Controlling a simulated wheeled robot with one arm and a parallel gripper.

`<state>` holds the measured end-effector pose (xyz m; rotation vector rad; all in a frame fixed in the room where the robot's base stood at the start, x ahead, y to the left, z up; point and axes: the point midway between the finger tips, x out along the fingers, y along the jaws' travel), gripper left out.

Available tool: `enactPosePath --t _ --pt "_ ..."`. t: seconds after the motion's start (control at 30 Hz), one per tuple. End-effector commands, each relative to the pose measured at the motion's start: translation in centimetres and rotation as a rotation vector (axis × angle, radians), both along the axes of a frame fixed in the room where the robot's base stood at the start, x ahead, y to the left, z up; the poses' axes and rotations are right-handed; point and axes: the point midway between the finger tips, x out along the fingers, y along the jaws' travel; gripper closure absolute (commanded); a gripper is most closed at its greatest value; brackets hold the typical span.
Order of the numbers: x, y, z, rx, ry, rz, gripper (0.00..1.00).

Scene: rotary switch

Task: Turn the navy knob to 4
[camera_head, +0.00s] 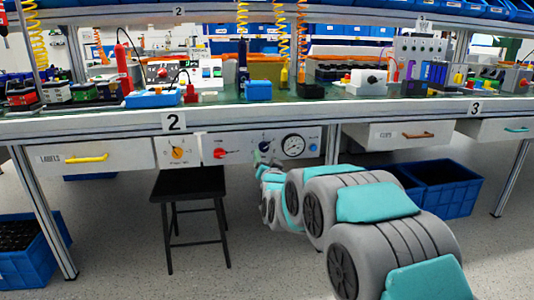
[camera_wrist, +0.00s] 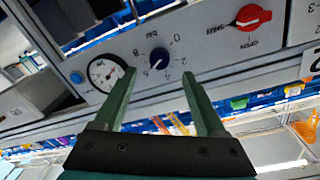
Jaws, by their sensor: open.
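The navy knob (camera_wrist: 159,58) is round and sits on a pale panel, with small numbers printed beside it. In the wrist view it lies just beyond and between my fingertips. A short pale mark shows on the knob; I cannot tell surely which number it points to. In the head view the knob (camera_head: 264,146) is on the panel under the bench, partly hidden by my gripper. My gripper (camera_wrist: 157,74) is open, its two green fingers apart on either side of the knob's line. No touch on the knob shows. It also shows small in the head view (camera_head: 262,158).
A round gauge (camera_head: 293,146) and a blue button (camera_head: 313,147) are right of the knob. A red knob (camera_head: 220,153) and a yellow-orange knob (camera_head: 178,153) are left. A black stool (camera_head: 188,184) stands below. Blue bins (camera_head: 446,188) are at the right, beyond my arm.

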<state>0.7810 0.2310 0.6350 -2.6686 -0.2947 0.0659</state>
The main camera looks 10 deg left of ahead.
Motion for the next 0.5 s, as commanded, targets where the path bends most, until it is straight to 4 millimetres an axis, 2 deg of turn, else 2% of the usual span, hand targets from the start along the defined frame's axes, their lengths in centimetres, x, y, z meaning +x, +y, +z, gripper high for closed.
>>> enactPosePath --t 0.3,0.5 --pt "3.9 0.9 -0.3 -0.002 0.003 0.0 0.27" --pt "5.8 1.3 0.0 -0.001 -0.001 0.0 0.27"
